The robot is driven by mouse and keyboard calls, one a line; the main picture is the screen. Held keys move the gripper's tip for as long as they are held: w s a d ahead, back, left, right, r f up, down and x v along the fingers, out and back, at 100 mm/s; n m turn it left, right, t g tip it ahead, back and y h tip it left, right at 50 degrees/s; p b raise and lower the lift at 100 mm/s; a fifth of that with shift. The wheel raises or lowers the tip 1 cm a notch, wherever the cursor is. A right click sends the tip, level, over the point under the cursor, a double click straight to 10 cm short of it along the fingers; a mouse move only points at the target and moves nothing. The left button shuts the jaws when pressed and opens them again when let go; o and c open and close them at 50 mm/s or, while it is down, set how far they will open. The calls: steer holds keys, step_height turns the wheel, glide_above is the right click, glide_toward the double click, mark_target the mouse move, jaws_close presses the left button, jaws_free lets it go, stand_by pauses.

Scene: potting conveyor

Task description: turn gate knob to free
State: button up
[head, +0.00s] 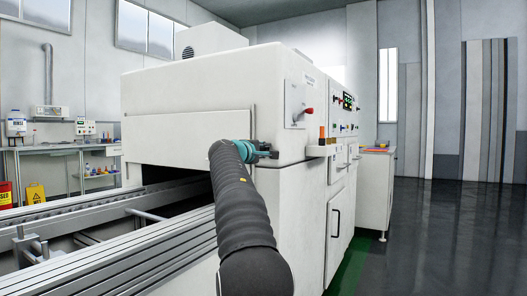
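My gripper (268,153) is small and dark in the head view, past a teal ring on my arm. It is at the front corner of the white machine (188,92), beside the opening over the conveyor. I cannot tell whether it touches the machine or whether its fingers are apart. No knob marked as the gate knob can be made out; one may be hidden behind my gripper or arm. A red-handled switch (307,112) sits on a grey plate on the machine's right face, above and right of my gripper. Its setting is unreadable.
The conveyor (110,213) with metal rails runs into the machine's dark opening at left. A cabinet door with a black handle (336,217) is below. The dark floor (440,240) at right is clear.

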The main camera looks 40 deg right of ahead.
steer(key=o, duration=0.4)
steer(key=shift+s+d, duration=0.15)
steer(key=shift+d, duration=0.05)
steer(key=shift+a, duration=0.1)
steer(key=shift+a, duration=0.5)
steer(key=v, duration=1.1)
steer(key=shift+s, duration=0.1)
